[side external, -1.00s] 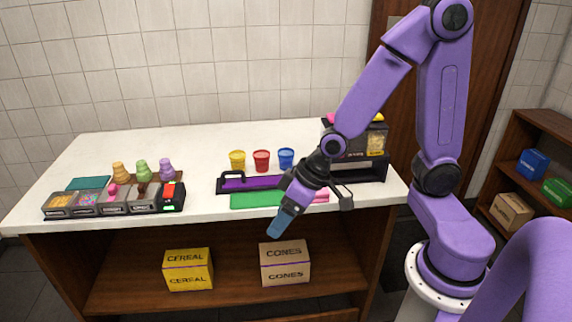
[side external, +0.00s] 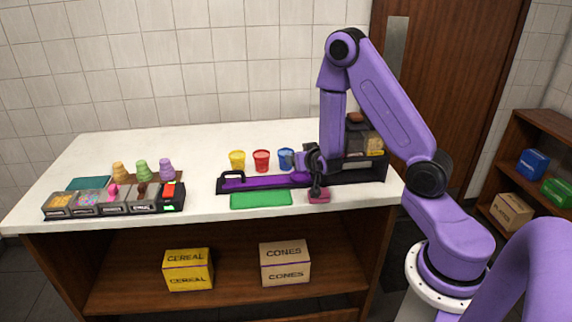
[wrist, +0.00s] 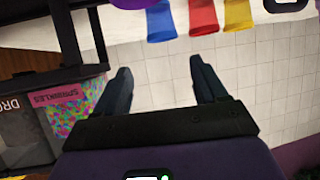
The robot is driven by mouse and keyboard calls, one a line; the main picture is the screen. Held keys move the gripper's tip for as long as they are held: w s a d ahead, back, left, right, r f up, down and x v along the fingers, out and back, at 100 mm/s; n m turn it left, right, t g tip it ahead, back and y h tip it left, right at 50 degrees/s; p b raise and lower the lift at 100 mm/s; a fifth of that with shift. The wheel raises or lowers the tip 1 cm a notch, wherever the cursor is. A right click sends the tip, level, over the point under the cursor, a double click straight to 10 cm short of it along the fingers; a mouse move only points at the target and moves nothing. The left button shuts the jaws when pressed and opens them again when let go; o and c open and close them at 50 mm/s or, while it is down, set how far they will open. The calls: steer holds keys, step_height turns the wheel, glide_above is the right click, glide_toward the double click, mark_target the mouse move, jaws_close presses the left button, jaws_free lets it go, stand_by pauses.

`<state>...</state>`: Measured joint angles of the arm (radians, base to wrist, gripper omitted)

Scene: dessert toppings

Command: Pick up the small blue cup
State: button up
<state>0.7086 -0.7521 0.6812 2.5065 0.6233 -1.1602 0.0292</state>
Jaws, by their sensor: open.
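The small blue cup (side external: 284,154) stands on the counter at the right end of a row of cups, beside the red cup (side external: 261,160) and the yellow cup (side external: 237,160). My gripper (side external: 294,160) is at about cup height, at the blue cup's right side, and partly covers it in the side view. In the wrist view, my gripper (wrist: 160,66) is open with nothing between its fingers. The blue cup (wrist: 160,22) shows upside down at the top, beyond the fingertips. I cannot tell whether a finger touches it.
A dispenser (side external: 368,140) stands at right, partly behind my arm. Topping bins (side external: 115,205) and three cones (side external: 142,171) are at left.

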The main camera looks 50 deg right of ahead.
steer(key=x, duration=1)
steer(key=shift+w+f, duration=0.1)
steer(key=shift+w, duration=0.05)
steer(key=shift+f+x, duration=0.15)
steer(key=shift+x, duration=1.2)
steer(key=shift+f+x, duration=0.15)
steer(key=shift+x, duration=1.15)
steer(key=shift+a, duration=0.15)
steer(key=c, duration=0.7)
